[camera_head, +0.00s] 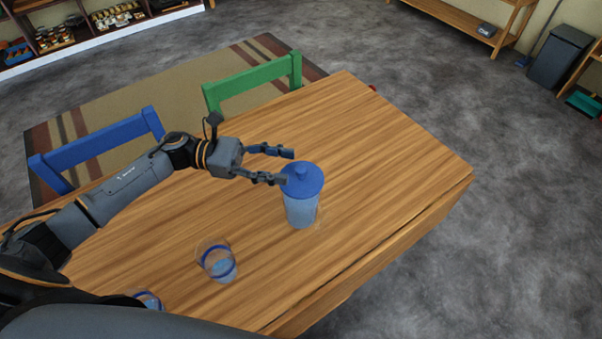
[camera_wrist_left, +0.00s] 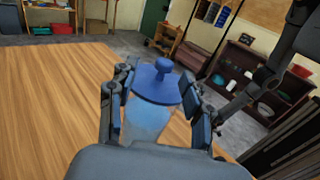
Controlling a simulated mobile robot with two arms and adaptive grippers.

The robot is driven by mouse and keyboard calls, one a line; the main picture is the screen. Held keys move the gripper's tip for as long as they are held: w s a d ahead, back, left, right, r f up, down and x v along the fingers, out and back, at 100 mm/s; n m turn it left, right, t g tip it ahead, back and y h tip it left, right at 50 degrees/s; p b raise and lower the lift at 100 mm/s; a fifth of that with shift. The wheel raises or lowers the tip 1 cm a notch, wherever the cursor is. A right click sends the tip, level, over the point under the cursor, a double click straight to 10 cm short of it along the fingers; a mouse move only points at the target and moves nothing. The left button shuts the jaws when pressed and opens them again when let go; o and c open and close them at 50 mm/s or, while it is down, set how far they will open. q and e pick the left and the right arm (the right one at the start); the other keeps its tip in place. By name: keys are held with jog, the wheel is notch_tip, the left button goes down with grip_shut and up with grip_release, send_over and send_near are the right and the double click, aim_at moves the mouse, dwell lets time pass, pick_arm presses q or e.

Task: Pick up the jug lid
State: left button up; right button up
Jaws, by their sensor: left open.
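The blue jug lid (camera_head: 302,180) with a small knob sits on top of a clear bluish jug (camera_head: 301,211), which stands upright on the wooden table. My left gripper (camera_head: 289,167) is open, its fingers at lid height on the left side of the jug in the head view. In the left wrist view the lid (camera_wrist_left: 158,83) shows between the two fingers of the left gripper (camera_wrist_left: 165,105), with the jug (camera_wrist_left: 145,121) below it. I cannot tell whether a finger touches the lid. My right gripper is not in view.
A clear glass with a blue band (camera_head: 217,261) stands on the table (camera_head: 380,150) left of the jug. Another glass (camera_head: 148,300) is partly hidden at the bottom. A green chair (camera_head: 255,82) and a blue chair (camera_head: 98,140) stand at the far edge. The table's right part is clear.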

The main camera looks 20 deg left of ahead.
aim_at(301, 168)
pick_arm(q)
jog(key=d, duration=0.1)
jog(key=d+p, duration=0.1)
jog(key=d, duration=0.1)
jog(key=d+p, duration=0.1)
jog(key=shift+d+r, duration=0.3)
jog(key=shift+r, duration=0.1)
jog(key=shift+d+f, duration=0.1)
jog(key=shift+d, duration=0.1)
jog(key=shift+f, duration=0.1)
grip_shut()
